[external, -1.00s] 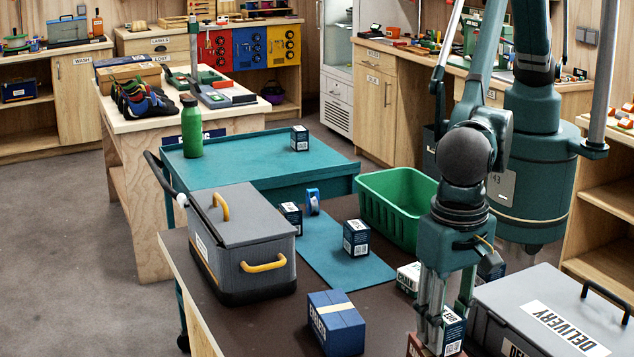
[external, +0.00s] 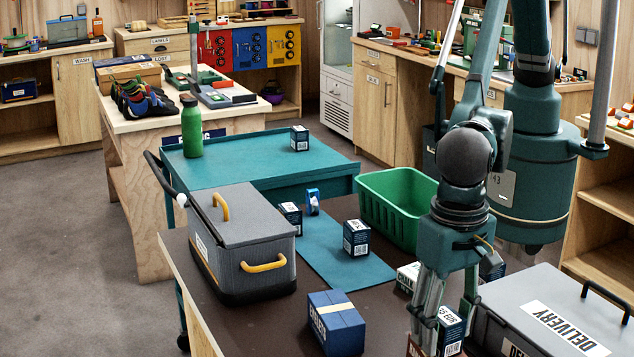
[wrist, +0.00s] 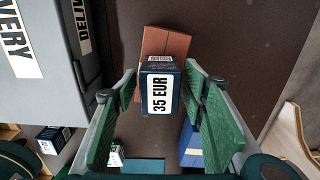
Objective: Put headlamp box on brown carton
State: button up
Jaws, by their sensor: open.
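A small navy box with a white "35 EUR" label, which I take as the headlamp box (wrist: 160,90), is between my fingers in the wrist view. The reddish-brown carton (wrist: 166,44) is under it, and the box appears to rest on it. In the external view the box (external: 450,332) is partly behind my fingers, and only a corner of the brown carton (external: 414,349) shows at the bottom edge. My gripper (wrist: 162,98) is open, with a finger on each side of the box and a visible gap at each side. The contact between box and carton is hidden.
A grey delivery case (external: 556,312) stands close on the right. A blue carton (external: 336,323), a grey cooler box (external: 241,240), a green basket (external: 397,205) and similar navy boxes (external: 356,238) stand around. The dark table between the blue carton and my gripper is clear.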

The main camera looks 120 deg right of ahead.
aim_at(445, 314)
notch_tip(445, 314, up, 12)
jog(key=shift+r, duration=0.1)
dwell(0.5)
dwell(0.6)
jog(key=s+d+r+n+t, duration=0.1)
jog(key=d+r+n, duration=0.3)
jog(key=d+r, duration=1.1)
jog(key=s+d+r+n+t+y, duration=0.15)
jog(key=s+d+r, duration=0.25)
jog(key=d, duration=0.6)
jog(key=s+d+r+n+t+h, duration=0.1)
jog(key=s+d+r+n, duration=0.25)
jog(key=d, duration=0.65)
jog(key=s+d+r+n+t, duration=0.2)
jog(key=s+d+r+n, duration=0.15)
jog(key=s+d, duration=1.05)
jog(key=s+d+f+n+t, duration=0.1)
jog(key=s+d+f+n, duration=0.1)
jog(key=s+d, duration=0.3)
jog(key=s+d+f+n, duration=0.3)
jog(key=s+d, duration=0.3)
jog(key=s, duration=0.3)
jog(key=shift+f+t, duration=0.35)
jog(key=shift+f, duration=0.5)
